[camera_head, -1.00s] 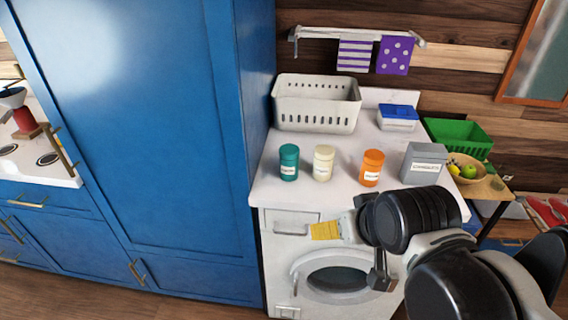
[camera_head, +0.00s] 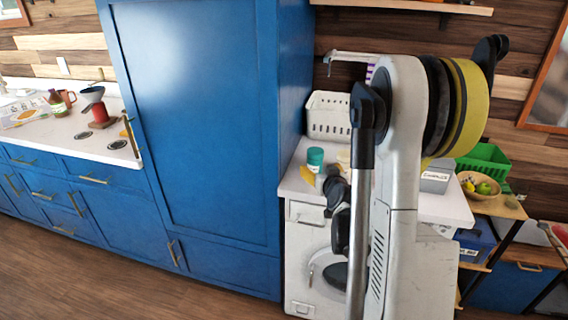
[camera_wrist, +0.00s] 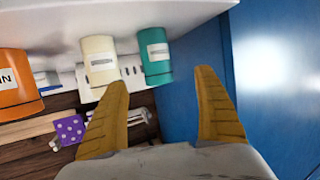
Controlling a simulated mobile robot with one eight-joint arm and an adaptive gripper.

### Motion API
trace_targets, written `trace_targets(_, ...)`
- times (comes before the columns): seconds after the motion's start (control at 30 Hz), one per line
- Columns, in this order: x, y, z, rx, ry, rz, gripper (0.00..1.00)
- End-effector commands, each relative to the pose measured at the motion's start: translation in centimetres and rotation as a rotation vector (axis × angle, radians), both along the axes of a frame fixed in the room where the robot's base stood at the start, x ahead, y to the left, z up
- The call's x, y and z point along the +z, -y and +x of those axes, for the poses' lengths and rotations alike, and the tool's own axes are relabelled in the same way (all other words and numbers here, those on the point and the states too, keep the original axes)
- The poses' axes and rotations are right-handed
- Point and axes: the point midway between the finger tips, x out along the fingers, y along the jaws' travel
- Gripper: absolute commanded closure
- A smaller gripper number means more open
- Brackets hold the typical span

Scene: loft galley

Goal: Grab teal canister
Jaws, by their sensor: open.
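The teal canister (camera_head: 315,158) stands on the white counter in the head view, just left of my arm. In the wrist view, which looks upside down, the teal canister (camera_wrist: 155,56) shows a white label and lies ahead, between the lines of my two yellow fingers. My gripper (camera_wrist: 165,105) is open and empty, with the canister apart from the fingers. In the head view my gripper is mostly hidden behind my arm; a yellow finger shows near the canister. A cream canister (camera_wrist: 100,66) stands beside the teal one, close to one finger.
An orange canister (camera_wrist: 18,85) stands farther along the counter (camera_head: 300,186). A white basket (camera_head: 328,118) is behind the canisters. A tall blue cabinet (camera_head: 205,120) borders the counter on the left. A grey box (camera_head: 436,178) and green basket (camera_head: 484,162) are to the right.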

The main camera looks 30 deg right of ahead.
Motion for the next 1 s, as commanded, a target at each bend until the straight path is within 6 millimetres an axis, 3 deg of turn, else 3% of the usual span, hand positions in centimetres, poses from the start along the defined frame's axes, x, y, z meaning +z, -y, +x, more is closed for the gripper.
trace_targets(0.17, -0.8, 1.1, 1.2, -0.006, 0.005, -0.003, 0.2)
trace_targets(0.73, -3.3, 5.0, 8.1, -0.004, 0.003, -0.002, 0.2)
trace_targets(1.0, -3.3, 5.4, 8.9, -0.004, 0.003, -0.003, 0.2)
